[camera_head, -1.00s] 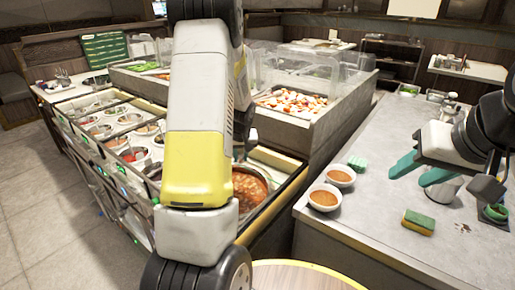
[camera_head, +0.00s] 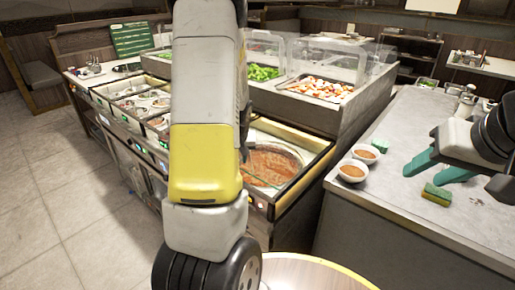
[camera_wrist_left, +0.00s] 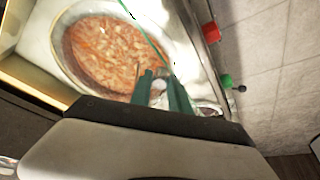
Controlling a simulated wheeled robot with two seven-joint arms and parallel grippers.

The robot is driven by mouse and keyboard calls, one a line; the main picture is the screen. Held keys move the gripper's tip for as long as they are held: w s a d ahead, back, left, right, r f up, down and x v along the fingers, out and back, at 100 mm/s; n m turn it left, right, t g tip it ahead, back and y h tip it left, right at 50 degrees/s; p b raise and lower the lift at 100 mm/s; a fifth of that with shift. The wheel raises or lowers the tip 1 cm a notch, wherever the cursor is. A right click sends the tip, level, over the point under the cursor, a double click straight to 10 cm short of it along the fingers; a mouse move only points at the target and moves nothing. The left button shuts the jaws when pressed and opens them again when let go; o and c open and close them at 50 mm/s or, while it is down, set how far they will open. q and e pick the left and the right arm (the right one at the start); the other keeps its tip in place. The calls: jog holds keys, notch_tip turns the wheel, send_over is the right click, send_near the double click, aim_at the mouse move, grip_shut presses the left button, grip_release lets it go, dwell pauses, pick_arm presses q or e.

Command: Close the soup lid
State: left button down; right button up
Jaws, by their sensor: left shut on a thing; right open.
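The soup well (camera_head: 285,149), full of orange-red soup, shows right of my left arm in the head view; its soup surface is uncovered there. It also shows in the left wrist view (camera_wrist_left: 56,40). My left gripper's teal fingers (camera_wrist_left: 162,92) are shut on a small pale piece (camera_wrist_left: 158,88) at the well's edge, probably the soup lid's handle. A thin green line runs from the fingers across the well; I cannot tell whether it is the lid's edge. In the head view my arm hides that gripper. My right gripper (camera_head: 428,171) is open and empty above the right counter.
Two bowls of sauce (camera_head: 352,171) and a yellow-green sponge (camera_head: 437,194) stand on the right counter (camera_head: 390,225). Several small wells line the left counter (camera_head: 125,100). Glass-guarded food trays (camera_head: 320,88) are behind. A round wooden top (camera_head: 310,272) is in front.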

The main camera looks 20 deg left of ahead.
pick_arm(q)
jog(key=c, duration=1.2)
grip_release()
jog(key=shift+c, duration=0.2)
jog(key=shift+r, duration=0.15)
jog(key=v, duration=0.7)
jog(key=shift+s+r, duration=0.15)
jog(key=shift+r, duration=0.1)
